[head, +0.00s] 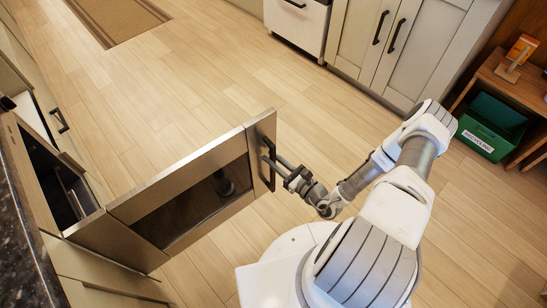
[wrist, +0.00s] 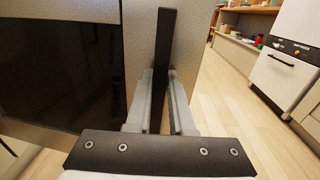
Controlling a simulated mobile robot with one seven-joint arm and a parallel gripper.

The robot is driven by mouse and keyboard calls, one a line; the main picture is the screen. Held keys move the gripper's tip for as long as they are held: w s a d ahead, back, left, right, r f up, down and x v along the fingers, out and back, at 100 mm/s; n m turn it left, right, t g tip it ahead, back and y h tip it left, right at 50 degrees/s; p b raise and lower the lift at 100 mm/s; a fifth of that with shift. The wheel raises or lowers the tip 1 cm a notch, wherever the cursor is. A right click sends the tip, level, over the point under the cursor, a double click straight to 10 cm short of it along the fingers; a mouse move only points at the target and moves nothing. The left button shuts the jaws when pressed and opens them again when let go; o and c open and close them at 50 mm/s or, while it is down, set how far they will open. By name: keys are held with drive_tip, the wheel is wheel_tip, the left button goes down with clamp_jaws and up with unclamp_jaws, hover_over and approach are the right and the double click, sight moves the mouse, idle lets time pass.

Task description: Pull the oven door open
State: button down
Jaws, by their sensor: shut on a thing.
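My gripper (head: 284,172) is shut on the handle from the right. In the wrist view the handle (wrist: 166,50) rises upright between my gripper's two grey fingers (wrist: 161,115). The door's glass (wrist: 55,65) fills the left side there. The oven's dark inside is exposed at the left of the head view.
A dark countertop (head: 22,235) runs along the left edge. Grey cabinets (head: 400,40) and a white appliance (head: 297,22) stand across the aisle. A green bin (head: 490,128) sits under a wooden shelf at right. The wooden floor between is clear, with a brown rug (head: 117,18) farther off.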

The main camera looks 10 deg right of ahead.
drive_tip(key=shift+f, duration=0.1)
drive_tip(key=c, duration=0.8)
unclamp_jaws()
drive_tip(key=shift+s+d, duration=0.1)
